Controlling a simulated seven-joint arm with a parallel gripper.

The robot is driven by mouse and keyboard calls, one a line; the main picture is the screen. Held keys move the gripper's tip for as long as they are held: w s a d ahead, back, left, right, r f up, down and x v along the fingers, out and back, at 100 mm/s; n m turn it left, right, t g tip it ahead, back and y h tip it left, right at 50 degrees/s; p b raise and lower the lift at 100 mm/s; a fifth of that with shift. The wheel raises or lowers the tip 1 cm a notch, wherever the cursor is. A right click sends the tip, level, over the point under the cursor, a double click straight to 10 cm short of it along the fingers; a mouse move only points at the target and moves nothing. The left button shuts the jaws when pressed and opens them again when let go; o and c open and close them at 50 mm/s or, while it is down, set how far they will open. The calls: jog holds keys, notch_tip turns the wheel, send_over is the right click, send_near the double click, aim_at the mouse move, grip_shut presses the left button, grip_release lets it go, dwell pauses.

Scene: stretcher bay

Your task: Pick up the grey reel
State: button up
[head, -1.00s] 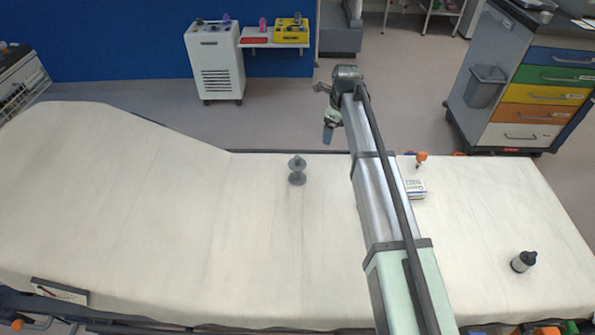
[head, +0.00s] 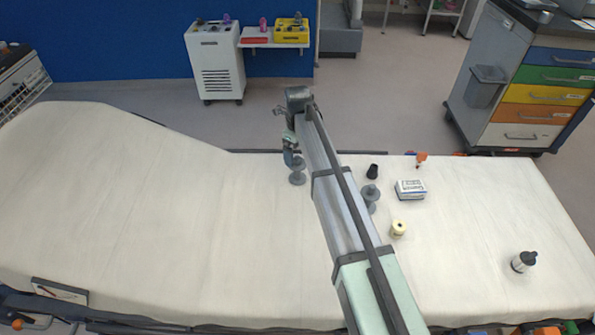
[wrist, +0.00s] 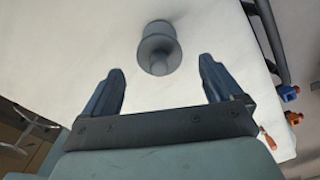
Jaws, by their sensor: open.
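A grey reel (head: 297,179) stands on the white stretcher sheet near its far edge, partly hidden by my gripper (head: 290,158). In the wrist view the grey reel (wrist: 158,47) lies ahead of my open gripper (wrist: 161,66), in line with the gap between the fingers. The fingers are apart and empty, and the reel does not appear to be touched. A second grey, reel-like piece (head: 371,194) stands to the right, partly hidden by my arm.
An orange item (head: 421,158) is at the far edge. The left of the sheet is clear.

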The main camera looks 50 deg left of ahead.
aim_at(298, 163)
jog(key=shift+d+f, duration=0.1)
jog(key=shift+f, duration=3.05)
jog(key=shift+c, duration=0.3)
jog(key=c, duration=1)
jog(key=shift+r, duration=0.15)
